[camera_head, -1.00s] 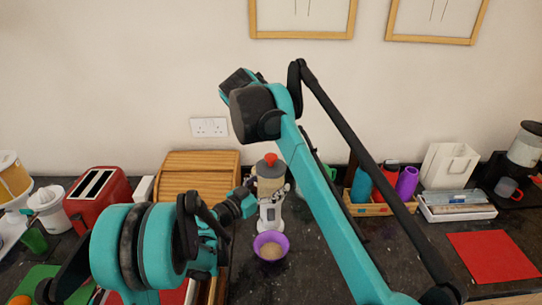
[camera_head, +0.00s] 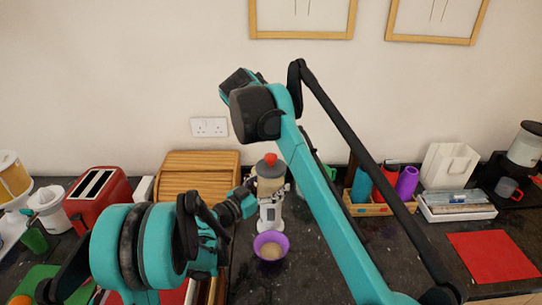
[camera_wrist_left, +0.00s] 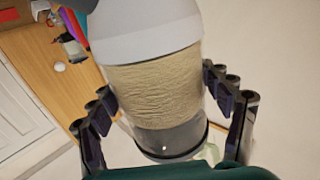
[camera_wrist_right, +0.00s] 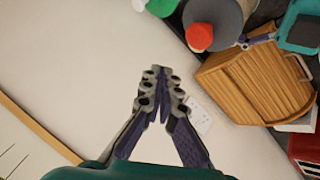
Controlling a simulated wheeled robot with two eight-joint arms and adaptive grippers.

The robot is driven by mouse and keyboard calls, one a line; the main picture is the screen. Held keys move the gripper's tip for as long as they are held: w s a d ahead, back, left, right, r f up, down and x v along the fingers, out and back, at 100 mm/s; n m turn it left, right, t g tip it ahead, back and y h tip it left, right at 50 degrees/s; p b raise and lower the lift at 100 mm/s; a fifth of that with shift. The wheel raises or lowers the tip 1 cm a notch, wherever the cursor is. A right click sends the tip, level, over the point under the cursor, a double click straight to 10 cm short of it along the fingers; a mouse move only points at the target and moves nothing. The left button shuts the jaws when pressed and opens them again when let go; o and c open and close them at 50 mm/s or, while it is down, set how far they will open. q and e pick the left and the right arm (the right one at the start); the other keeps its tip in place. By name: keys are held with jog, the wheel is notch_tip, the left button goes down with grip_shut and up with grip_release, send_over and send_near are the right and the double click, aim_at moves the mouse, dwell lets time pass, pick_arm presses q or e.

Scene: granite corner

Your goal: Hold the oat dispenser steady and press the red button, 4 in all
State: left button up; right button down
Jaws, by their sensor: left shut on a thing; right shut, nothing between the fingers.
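The oat dispenser (camera_head: 270,186) stands upright on the dark counter, with a clear body, pale base and red button (camera_head: 270,159) on top. My left gripper (camera_wrist_left: 163,98) is shut around its oat-filled body, one finger on each side, in the left wrist view. A purple bowl (camera_head: 266,236) holding oats sits in front of the dispenser's base. My right gripper (camera_wrist_right: 162,92) is shut and empty in the right wrist view. Its tips are apart from the red button, which shows there above and to the right (camera_wrist_right: 199,37). The head view does not clearly show the right fingers.
A wooden bread box (camera_head: 196,160) and red toaster (camera_head: 100,190) stand left of the dispenser. A crate of bottles (camera_head: 367,208), a white tray (camera_head: 457,214) and a red mat (camera_head: 492,256) lie to the right. My right arm crosses the head view in front of the counter.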

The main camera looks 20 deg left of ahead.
notch_tip(320, 180, up, 4)
jog(key=shift+f, duration=0.1)
dwell(0.4)
jog(key=shift+f, duration=0.1)
jog(key=shift+f, duration=4.35)
jog(key=shift+f, duration=0.4)
